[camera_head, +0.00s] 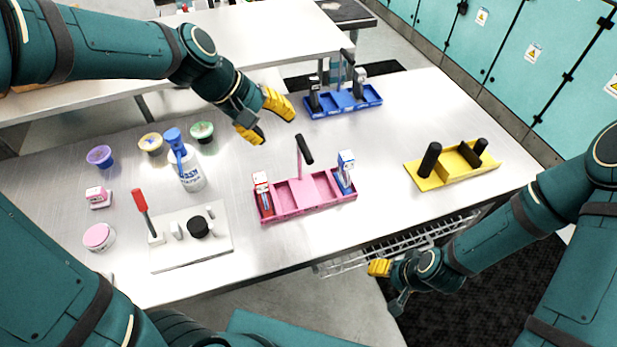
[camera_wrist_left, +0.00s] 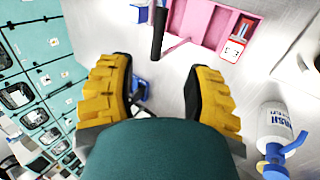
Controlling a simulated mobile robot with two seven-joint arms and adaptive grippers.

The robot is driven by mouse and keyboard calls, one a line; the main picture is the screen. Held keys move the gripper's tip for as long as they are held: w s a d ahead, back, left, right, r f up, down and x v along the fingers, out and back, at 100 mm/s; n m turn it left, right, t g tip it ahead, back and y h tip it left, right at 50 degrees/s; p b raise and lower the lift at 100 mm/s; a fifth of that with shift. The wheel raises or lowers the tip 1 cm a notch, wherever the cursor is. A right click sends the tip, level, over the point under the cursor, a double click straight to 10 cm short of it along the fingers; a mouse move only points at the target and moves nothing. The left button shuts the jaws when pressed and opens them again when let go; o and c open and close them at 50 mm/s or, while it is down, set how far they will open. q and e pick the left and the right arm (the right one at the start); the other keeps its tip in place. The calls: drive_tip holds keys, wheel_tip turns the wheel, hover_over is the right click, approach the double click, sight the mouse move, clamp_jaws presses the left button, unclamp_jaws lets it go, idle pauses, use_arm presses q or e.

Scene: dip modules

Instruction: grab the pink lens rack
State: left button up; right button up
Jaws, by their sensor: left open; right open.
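The pink lens rack (camera_head: 290,205) sits near the front middle of the metal table. It has an upright handle with a black grip (camera_head: 304,149), a red-and-white box (camera_head: 262,192) in its left end and a blue-and-white box (camera_head: 345,170) in its right end. My left gripper (camera_head: 266,118) is open and empty, above the table behind the rack. In the left wrist view the rack (camera_wrist_left: 203,20) shows at the top, with its black handle grip (camera_wrist_left: 158,34) beyond the yellow fingers, apart from them. My right gripper (camera_head: 385,280) is low in front of the table edge, open and empty.
A blue rack (camera_head: 343,103) stands behind and a yellow rack (camera_head: 455,172) to the right. A wash bottle (camera_head: 190,172), several small cups and a white plate (camera_head: 170,255) with a red-handled tool lie left. A wire basket (camera_head: 400,240) hangs below the front edge.

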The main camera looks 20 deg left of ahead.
sight(302, 148)
use_arm(q)
drive_tip(key=shift+b+x, duration=1.25)
drive_tip(key=shift+x, duration=5.4)
drive_tip(key=shift+d, duration=0.1)
drive_tip(key=shift+r, duration=0.1)
clamp_jaws()
